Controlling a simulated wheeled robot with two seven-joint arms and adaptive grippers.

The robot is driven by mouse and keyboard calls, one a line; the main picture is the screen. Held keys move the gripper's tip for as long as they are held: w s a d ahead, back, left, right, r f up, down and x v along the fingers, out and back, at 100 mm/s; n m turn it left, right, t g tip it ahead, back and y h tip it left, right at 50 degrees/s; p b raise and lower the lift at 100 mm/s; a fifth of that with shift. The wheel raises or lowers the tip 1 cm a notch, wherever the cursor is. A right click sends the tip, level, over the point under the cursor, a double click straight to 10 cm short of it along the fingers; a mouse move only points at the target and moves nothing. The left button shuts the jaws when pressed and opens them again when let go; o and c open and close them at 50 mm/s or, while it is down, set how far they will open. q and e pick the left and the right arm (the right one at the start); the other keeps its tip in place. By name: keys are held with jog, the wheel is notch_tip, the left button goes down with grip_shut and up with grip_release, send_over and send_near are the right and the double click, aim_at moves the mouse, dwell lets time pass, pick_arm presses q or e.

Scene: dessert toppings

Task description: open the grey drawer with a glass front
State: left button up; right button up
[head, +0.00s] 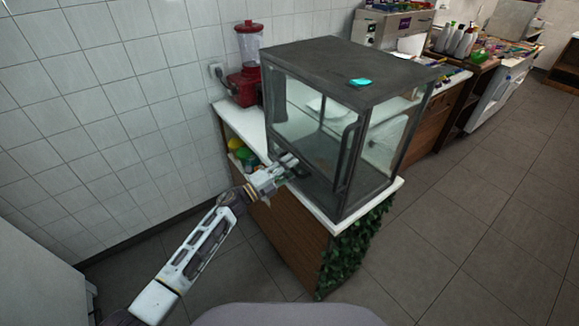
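The grey case with a glass front (318,62) stands on a white-topped counter in the head view. Its glass sides show a white plate-like object (322,106) inside. A dark vertical handle (347,158) is on the front, near its right edge, and the front looks closed. My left gripper (295,166) is in front of the lower left part of the glass, left of the handle and apart from it. Its dark fingers are small against the dark frame, so their opening is unclear. My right gripper is not in view.
A turquoise item (360,82) lies on top of the case. A red blender (248,75) stands behind it at the left. Green leaves (350,255) hang on the counter's right end. Bottles (460,40) stand on a farther counter. The floor at right is clear.

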pick_arm(q)
grip_shut()
jog(key=shift+s+a, duration=0.1)
dwell(0.5)
